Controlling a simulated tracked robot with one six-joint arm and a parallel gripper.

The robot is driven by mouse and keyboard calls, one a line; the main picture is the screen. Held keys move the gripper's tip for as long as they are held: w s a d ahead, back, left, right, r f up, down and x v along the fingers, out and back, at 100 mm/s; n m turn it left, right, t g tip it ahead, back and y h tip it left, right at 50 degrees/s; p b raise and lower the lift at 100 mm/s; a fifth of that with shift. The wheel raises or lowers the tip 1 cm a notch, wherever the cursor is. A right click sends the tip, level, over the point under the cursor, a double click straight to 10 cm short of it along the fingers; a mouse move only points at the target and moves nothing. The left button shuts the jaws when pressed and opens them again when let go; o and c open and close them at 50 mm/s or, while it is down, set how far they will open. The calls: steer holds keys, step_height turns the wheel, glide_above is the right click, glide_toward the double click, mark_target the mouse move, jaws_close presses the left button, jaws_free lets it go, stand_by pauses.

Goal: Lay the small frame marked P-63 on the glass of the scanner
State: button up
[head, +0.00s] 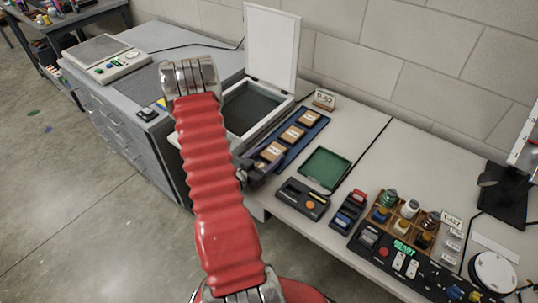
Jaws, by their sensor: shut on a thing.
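The scanner (236,143) stands left of centre on the bench. Its white lid (271,45) is raised and its dark glass (250,106) is bare where it shows; my red arm hides part of the scanner. A blue tray (320,124) right of it bears small brown-edged frames with pale faces: a far one (307,117), a middle one (292,133) and a near one (272,151). Their marks are too small to read. My dark gripper (262,169), partly hidden by my arm, is at the tray's near end, shut on what seems to be the near frame.
A sign (324,100) stands behind the blue tray. A green tray (325,168) lies to its right. A dark device (302,199) and a wooden compartment box (404,221) with several jars stand nearer. Grey drawers (140,150) are at left.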

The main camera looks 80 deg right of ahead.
steer(key=shift+f, duration=0.35)
steer(key=o, duration=1.1)
steer(key=shift+v, duration=6.9)
steer(key=shift+w+d+r, duration=0.1)
steer(key=shift+w+r, duration=0.05)
steer(key=shift+w, duration=0.05)
